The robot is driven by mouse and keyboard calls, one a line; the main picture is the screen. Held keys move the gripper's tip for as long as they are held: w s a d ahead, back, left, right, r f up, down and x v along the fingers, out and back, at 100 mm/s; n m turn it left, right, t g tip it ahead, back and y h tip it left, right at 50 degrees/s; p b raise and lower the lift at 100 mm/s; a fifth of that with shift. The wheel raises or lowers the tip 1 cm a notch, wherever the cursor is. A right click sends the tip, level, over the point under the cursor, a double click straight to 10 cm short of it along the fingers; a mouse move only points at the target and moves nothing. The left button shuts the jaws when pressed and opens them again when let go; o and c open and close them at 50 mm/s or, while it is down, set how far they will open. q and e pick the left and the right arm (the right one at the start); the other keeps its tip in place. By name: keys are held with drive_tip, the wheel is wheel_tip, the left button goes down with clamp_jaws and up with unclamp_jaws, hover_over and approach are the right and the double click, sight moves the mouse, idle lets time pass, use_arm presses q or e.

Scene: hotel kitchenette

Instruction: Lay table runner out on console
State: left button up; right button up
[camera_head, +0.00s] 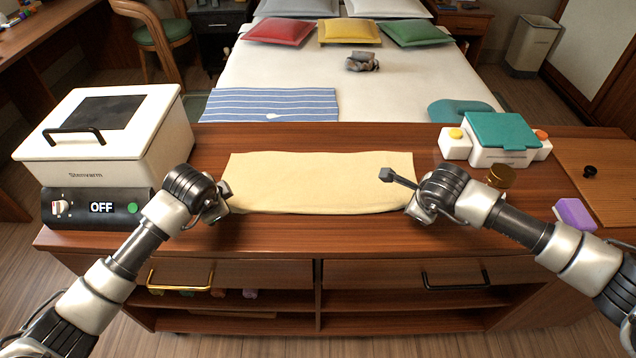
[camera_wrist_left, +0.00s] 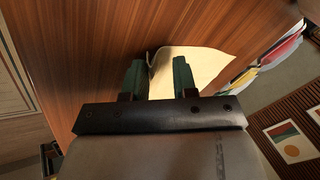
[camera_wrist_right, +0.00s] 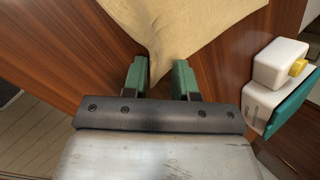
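The cream table runner (camera_head: 320,182) lies spread across the middle of the wooden console (camera_head: 270,236), its front edge near the console's front and slightly wavy. My left gripper (camera_head: 224,194) is at its left front corner. In the left wrist view its green fingers (camera_wrist_left: 159,75) stand apart, with the runner's corner (camera_wrist_left: 190,65) between and beyond them. My right gripper (camera_head: 415,208) is at the right front corner. In the right wrist view its fingers (camera_wrist_right: 160,78) stand apart, with the cloth (camera_wrist_right: 175,30) narrowing to a corner between them. Neither view shows the fingers closed on the cloth.
A white food warmer (camera_head: 105,135) marked OFF stands on the console's left. A teal-lidded white box (camera_head: 500,140), a brass knob-like item (camera_head: 501,177) and a purple block (camera_head: 574,214) are on the right. A bed (camera_head: 290,70) with cushions lies behind the console.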

use_arm(q)
drive_tip(key=shift+o, duration=1)
drive_tip(key=shift+s+d+f, duration=0.1)
drive_tip(key=shift+s+f, duration=0.05)
drive_tip(key=shift+f, duration=0.05)
use_arm(e)
drive_tip(key=shift+o, duration=0.9)
drive_tip(key=shift+s+a+f, duration=0.1)
drive_tip(key=shift+s+f, duration=0.1)
use_arm(q)
drive_tip(key=shift+d+f, duration=0.1)
use_arm(e)
drive_tip(key=shift+s+a+f, duration=0.1)
use_arm(q)
drive_tip(key=shift+s, duration=0.1)
drive_tip(key=shift+s+r, duration=0.15)
drive_tip(key=shift+r, duration=0.25)
use_arm(e)
drive_tip(key=shift+s+r, duration=0.15)
drive_tip(key=shift+r, duration=0.25)
use_arm(q)
drive_tip(key=v, duration=1)
drive_tip(key=shift+s, duration=0.35)
use_arm(e)
drive_tip(key=v, duration=1)
drive_tip(key=shift+s, duration=0.35)
use_arm(q)
drive_tip(key=shift+f, duration=0.1)
use_arm(e)
drive_tip(key=shift+f, duration=0.1)
